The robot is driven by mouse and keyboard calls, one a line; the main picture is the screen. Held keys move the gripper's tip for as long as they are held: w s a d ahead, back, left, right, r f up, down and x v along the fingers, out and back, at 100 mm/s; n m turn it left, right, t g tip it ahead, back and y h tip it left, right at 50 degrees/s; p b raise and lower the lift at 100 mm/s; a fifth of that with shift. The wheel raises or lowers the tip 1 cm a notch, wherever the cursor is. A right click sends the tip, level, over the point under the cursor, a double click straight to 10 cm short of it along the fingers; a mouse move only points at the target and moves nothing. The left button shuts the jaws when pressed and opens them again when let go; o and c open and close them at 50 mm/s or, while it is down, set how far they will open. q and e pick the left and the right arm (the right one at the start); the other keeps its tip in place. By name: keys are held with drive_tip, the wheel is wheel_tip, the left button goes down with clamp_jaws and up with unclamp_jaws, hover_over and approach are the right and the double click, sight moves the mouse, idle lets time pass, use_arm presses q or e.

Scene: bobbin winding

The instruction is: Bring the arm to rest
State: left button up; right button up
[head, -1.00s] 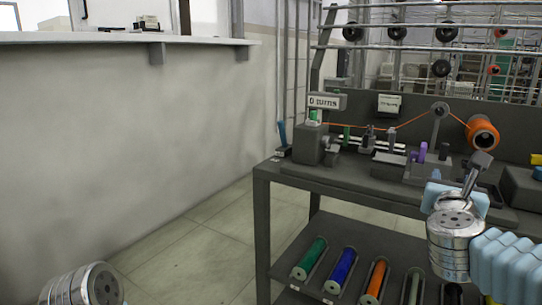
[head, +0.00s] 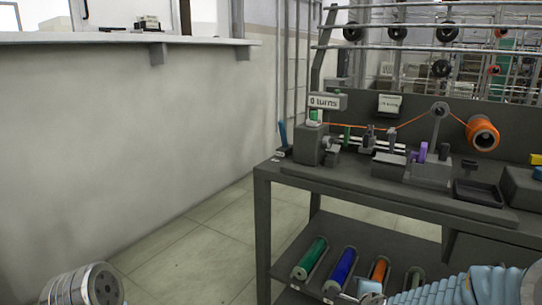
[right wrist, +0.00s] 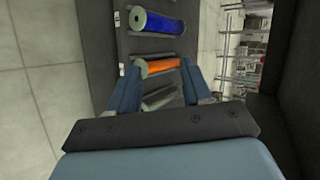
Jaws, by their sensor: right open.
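My right arm (head: 450,289) reaches in low at the bottom right of the head view, in front of the lower shelf. My right gripper (right wrist: 157,78) is open in the right wrist view, with its two blue fingers apart. The orange spool (right wrist: 158,66) shows beyond and between the fingertips, and I see no object gripped. A metallic link of my left arm (head: 82,286) shows at the bottom left of the head view. The left gripper itself is out of view.
The bench (head: 262,190) carries a winding machine with an orange spool (head: 482,133), a taut orange thread, a "0 turns" sign (head: 325,102) and a dark tray (head: 478,193). Below lie green (head: 311,258), blue (head: 341,268) and other spools. The floor left of the bench is clear.

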drive_tip(key=s+a+f+n+g+y, duration=0.2)
drive_tip(key=s+a+f+n+g, duration=0.25)
drive_tip(key=f, duration=0.55)
drive_tip(key=s+a+f+n+g+y, duration=0.1)
drive_tip(key=s+a+f+n, duration=0.2)
drive_tip(key=s+f+n, duration=0.5)
drive_tip(key=s+a+f+n+g+y, duration=0.1)
drive_tip(key=s+f+n+g, duration=0.1)
drive_tip(key=s, duration=0.4)
drive_tip(key=s+a+f+n+g+y, duration=0.1)
drive_tip(key=s+a+f+n+g, duration=0.1)
drive_tip(key=s+f, duration=0.4)
drive_tip(key=shift+s+a+f+n+g, duration=0.4)
drive_tip(key=shift+f+n, duration=0.2)
drive_tip(key=shift+n, duration=0.35)
